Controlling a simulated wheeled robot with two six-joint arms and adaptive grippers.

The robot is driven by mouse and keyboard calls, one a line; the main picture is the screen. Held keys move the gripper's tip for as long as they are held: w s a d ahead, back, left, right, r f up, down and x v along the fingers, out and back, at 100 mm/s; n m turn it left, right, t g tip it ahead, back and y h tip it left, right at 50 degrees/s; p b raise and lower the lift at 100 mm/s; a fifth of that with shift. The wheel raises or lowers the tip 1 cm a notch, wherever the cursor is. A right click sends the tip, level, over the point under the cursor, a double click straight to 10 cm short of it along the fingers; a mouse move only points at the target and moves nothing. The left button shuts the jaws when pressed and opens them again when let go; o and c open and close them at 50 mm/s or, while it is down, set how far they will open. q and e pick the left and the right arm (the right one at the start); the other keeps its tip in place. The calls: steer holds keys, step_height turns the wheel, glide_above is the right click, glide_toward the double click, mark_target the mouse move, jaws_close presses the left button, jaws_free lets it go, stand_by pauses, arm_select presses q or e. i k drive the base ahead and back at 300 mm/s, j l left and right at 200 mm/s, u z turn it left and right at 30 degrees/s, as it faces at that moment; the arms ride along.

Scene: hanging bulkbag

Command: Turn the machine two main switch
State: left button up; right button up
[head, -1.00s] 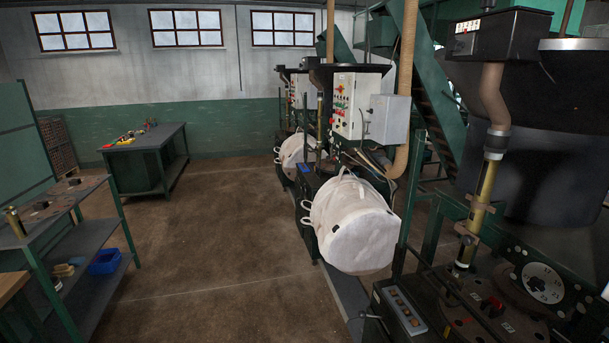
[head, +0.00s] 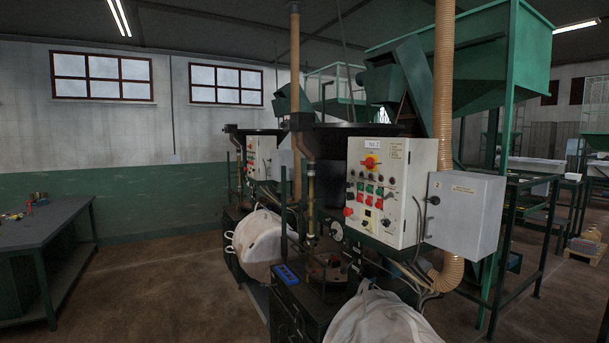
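The machine two control panel (head: 392,195) is a white box in the middle right of the head view. A small label sits at its top. The main switch (head: 371,161) is a red knob on a yellow plate near the panel's top. Below it are several red and green buttons and small black knobs. The switch's exact angle is too small to tell. Neither of my grippers is in view.
A grey box (head: 465,214) stands right of the panel. A white bulk bag (head: 378,318) hangs below it, and another bag (head: 259,238) hangs farther back. A grey worktable (head: 40,240) is at left. The floor (head: 150,285) between is clear.

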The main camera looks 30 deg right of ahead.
mark_target(368, 162)
steer(key=i+j+z, duration=0.2)
steer(key=i+z, duration=0.3)
steer(key=i, duration=0.2)
steer(key=i+j+z, duration=0.5)
steer(key=i, duration=0.2)
steer(key=i+j+z, duration=0.5)
steer(key=i+j, duration=0.1)
steer(key=j, duration=0.05)
